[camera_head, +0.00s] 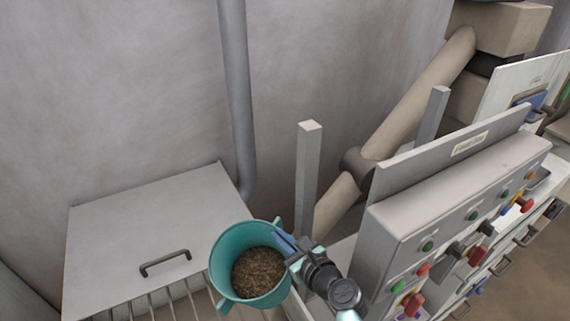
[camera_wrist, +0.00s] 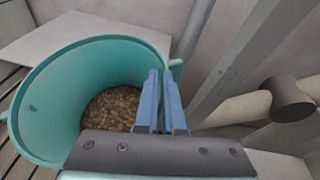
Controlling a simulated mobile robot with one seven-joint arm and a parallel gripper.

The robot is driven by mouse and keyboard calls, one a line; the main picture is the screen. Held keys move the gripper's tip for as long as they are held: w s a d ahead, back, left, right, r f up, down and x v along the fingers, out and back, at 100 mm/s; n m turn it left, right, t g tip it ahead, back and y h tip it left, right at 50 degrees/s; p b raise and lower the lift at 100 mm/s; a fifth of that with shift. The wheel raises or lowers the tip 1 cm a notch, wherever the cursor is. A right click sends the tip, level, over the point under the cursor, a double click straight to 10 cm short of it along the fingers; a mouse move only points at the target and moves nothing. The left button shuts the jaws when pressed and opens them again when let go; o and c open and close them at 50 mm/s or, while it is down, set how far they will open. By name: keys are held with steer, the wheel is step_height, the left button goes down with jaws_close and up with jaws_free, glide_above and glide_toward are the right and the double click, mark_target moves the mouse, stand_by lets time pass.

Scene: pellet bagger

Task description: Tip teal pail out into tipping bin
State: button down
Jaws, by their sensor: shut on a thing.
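The teal pail (camera_head: 222,262) is near the bottom middle of the head view, with brown pellets (camera_head: 258,272) inside. It looks roughly upright, mouth up. My gripper (camera_head: 287,243) is at its right side, shut on the pail by a side lug or the rim; the exact grip is partly hidden. In the wrist view the blue fingers (camera_wrist: 162,105) are close together against the near side of the pail (camera_wrist: 50,105). The tipping bin appears to be the grey box with slats (camera_head: 150,303) and a plate with a handle, just left of the pail. I cannot tell the pail's height above it.
A grey plate with a dark handle (camera_head: 165,262) lies behind the slats. A control panel (camera_head: 450,215) with buttons and levers fills the right. A vertical pipe (camera_head: 237,100) runs along the wall behind.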

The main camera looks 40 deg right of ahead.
steer(key=s+a+n+t+b, duration=0.1)
steer(key=a+n+t+b, duration=0.1)
steer(key=a+b, duration=0.3)
steer(key=s+a+n+t+h+b, duration=0.1)
steer(key=a+n+b, duration=0.4)
steer(key=b, duration=0.6)
steer(key=s+a+n+t+h+b, duration=0.1)
steer(key=a+n+t+b, duration=0.1)
steer(key=a+b, duration=0.4)
steer(key=shift+s+a+f+n+t+b, duration=0.1)
steer(key=shift+s+f+n+t+b, duration=0.1)
steer(key=shift+n+b, duration=0.35)
steer(key=shift+s+a+f+n+t+b, duration=0.1)
steer(key=shift+s+n+t+b, duration=0.15)
steer(key=shift+b, duration=0.6)
steer(key=s+a+f+n+t+y+b, duration=0.1)
steer(key=a+f+n+t+y+b, duration=0.1)
steer(key=a+n+b, duration=0.4)
steer(key=f+b, duration=0.1)
steer(key=b, duration=0.4)
steer(key=shift+s+a+b, duration=0.25)
steer(key=shift+b, duration=0.05)
